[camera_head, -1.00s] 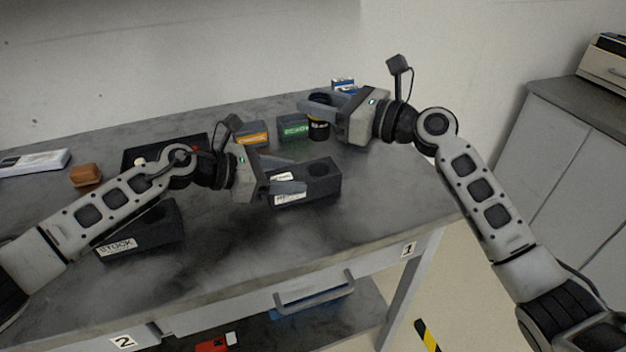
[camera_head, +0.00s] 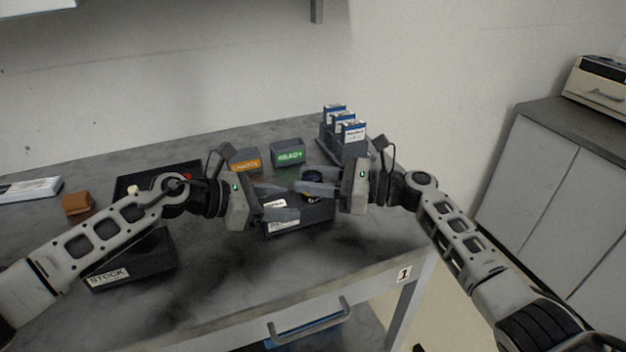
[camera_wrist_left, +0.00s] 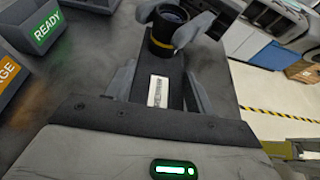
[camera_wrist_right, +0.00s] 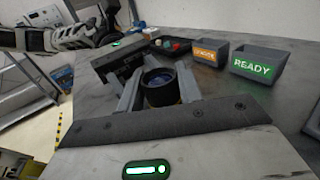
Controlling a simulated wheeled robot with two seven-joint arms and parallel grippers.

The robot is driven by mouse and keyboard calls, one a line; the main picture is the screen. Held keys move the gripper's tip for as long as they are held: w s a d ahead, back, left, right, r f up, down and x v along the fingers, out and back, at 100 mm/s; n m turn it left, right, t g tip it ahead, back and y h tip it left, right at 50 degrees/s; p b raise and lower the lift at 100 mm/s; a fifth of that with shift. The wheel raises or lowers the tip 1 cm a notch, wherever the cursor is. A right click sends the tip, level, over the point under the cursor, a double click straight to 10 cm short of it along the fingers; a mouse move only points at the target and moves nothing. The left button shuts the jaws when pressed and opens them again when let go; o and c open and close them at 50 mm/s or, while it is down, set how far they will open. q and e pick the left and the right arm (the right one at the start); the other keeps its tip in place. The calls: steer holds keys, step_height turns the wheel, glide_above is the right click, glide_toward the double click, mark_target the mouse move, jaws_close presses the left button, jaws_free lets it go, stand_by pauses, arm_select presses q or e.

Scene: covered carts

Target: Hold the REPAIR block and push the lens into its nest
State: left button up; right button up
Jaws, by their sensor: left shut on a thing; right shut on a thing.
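The dark REPAIR block (camera_head: 305,218) lies on the bench, with white labels too small to read. It also shows in the left wrist view (camera_wrist_left: 176,100). My left gripper (camera_head: 291,202) is shut on the block, a finger along each side. The lens (camera_head: 312,175) is a black cylinder with a yellow band and dark blue glass. My right gripper (camera_head: 305,184) is shut on it and holds it upright at the block's far end, as the left wrist view of the lens (camera_wrist_left: 164,32) shows. The nest is hidden beneath the lens; I cannot tell how deep the lens sits.
A green-labelled READY bin (camera_head: 288,153) and an orange-labelled bin (camera_head: 245,161) stand behind. A rack with blue-and-white boxes (camera_head: 343,148) is at the back right. The STOCK block (camera_head: 135,264) and a dark tray (camera_head: 128,186) are at left. The bench front is clear.

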steer(key=shift+f, duration=0.2)
steer(key=o, duration=1.1)
steer(key=shift+c, duration=0.2)
steer(key=shift+r, duration=0.1)
steer(key=v, duration=1.2)
arm_select(q)
steer(key=o, duration=1.1)
steer(key=shift+c, duration=0.2)
steer(key=shift+a, duration=0.1)
